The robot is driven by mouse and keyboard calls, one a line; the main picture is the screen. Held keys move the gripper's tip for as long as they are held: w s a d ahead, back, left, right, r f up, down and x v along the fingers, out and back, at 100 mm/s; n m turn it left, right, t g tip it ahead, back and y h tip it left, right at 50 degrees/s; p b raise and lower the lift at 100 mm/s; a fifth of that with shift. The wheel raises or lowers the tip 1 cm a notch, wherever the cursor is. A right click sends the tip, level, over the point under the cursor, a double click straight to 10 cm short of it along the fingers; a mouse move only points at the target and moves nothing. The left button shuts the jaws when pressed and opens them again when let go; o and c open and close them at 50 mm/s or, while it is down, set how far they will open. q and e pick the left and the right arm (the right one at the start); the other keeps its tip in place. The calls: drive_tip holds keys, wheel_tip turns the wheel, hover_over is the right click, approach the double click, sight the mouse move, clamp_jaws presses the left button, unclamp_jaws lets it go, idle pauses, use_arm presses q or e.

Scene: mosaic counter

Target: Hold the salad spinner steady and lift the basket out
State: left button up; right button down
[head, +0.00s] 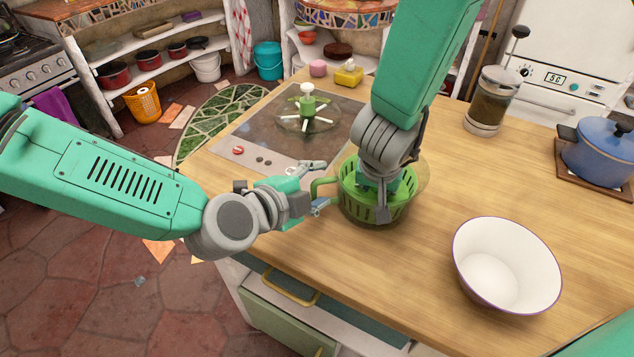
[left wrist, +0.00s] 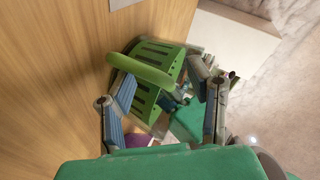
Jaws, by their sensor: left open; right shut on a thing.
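The salad spinner's clear bowl (head: 420,178) stands on the wooden counter with the green slotted basket (head: 350,181) inside it. A green handle (head: 322,184) sticks out on the left. My left gripper (head: 318,188) is open, with its fingers around or beside this handle; contact cannot be told. In the left wrist view the handle (left wrist: 140,71) crosses in front of the open fingers, with the slotted basket (left wrist: 152,54) behind it. My right gripper (head: 382,200) points down from above and is shut on the basket, hiding part of it. The basket appears to be still in the bowl.
The spinner lid (head: 307,115) lies on the dark cooktop (head: 262,135) behind. A white bowl (head: 506,266) stands at the right front. A French press (head: 490,102) and a blue pot (head: 598,155) stand farther right.

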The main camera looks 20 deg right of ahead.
use_arm(q)
clamp_jaws()
drive_tip(key=shift+d, duration=0.1)
drive_tip(key=shift+f, duration=0.1)
unclamp_jaws()
idle(0.3)
drive_tip(key=c, duration=0.9)
drive_tip(key=shift+s+f, duration=0.1)
drive_tip(key=shift+s, duration=0.1)
